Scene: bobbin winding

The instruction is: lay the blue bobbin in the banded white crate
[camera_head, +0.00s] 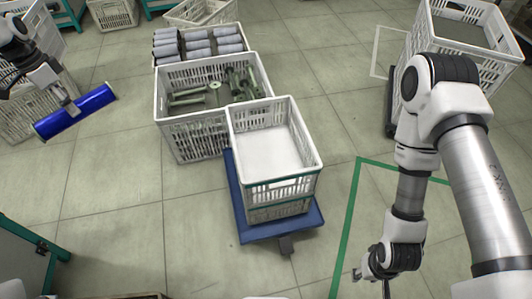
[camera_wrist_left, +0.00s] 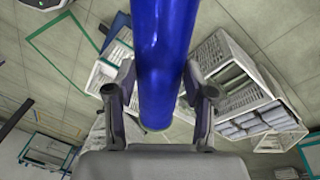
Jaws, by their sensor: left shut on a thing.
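The blue bobbin (camera_head: 75,111) is a shiny cylinder held in the air at the left of the head view. My left gripper (camera_head: 70,106) is shut on it near its middle. In the left wrist view the bobbin (camera_wrist_left: 166,60) runs between the two fingers of the left gripper (camera_wrist_left: 160,100). The banded white crate (camera_head: 284,180) has a green band and stands on a blue dolly, right of and apart from the bobbin. Its visible floor is bare. My right gripper (camera_head: 372,278) is low at the right; its fingers are too small to read.
A white crate (camera_head: 185,146) with green parts stands behind the banded crate. Behind that is a crate of grey rolls (camera_head: 198,42). The blue dolly (camera_head: 280,230) juts out in front. A tall white crate (camera_head: 462,38) stands at the far right. Open floor (camera_head: 110,200) lies below the bobbin.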

